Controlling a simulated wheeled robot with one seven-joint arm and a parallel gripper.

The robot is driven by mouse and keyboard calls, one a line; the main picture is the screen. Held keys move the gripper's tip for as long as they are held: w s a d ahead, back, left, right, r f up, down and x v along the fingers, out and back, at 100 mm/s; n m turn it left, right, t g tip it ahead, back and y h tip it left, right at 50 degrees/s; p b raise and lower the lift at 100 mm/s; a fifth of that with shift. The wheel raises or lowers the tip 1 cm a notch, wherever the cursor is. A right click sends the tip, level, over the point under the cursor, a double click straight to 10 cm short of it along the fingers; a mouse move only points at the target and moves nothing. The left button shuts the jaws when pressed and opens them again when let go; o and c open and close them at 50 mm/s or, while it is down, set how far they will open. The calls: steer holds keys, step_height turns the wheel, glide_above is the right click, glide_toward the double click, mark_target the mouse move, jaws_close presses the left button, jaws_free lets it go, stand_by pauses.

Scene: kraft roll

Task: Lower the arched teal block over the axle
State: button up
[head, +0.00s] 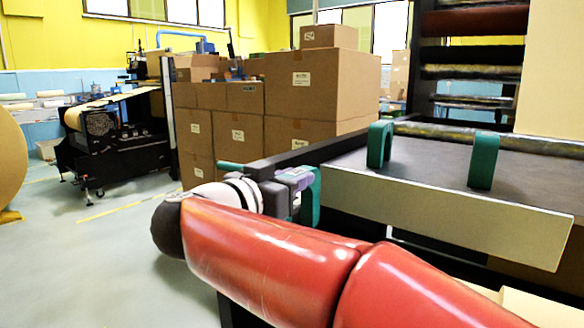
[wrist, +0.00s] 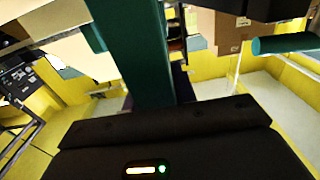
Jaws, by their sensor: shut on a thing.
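My gripper (head: 298,180) is at the middle of the head view, shut on an arched teal block (head: 313,200). The block stands out beyond the gripper's right side; its arch opening is mostly hidden. In the wrist view the block (wrist: 135,50) is a tall teal bar rising from the dark gripper body. A teal rod (head: 231,166), which looks like the axle, sticks out to the left behind the gripper. It also shows at the right of the wrist view (wrist: 285,43), apart from the block. Most of its length is hidden in the head view.
Two more teal arches (head: 380,145) (head: 483,160) stand on a dark table (head: 435,160) behind a pale panel (head: 450,215). Stacked cartons (head: 235,130) stand behind my gripper. A machine with rollers (head: 470,72) is at the back right. Open floor (head: 90,260) lies left.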

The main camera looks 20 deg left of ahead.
steer(key=shift+f, duration=0.95)
step_height(320, 180, down, 3)
steer(key=shift+f+b, duration=0.1)
steer(key=shift+b, duration=1.15)
steer(key=shift+f+b, duration=0.85)
steer(key=shift+f, duration=1.1)
steer(key=o, duration=1.1)
steer(key=shift+f, duration=0.1)
steer(key=shift+o, duration=0.2)
steer(key=v, duration=0.7)
steer(key=shift+s+a, duration=0.15)
steer(key=shift+s, duration=0.2)
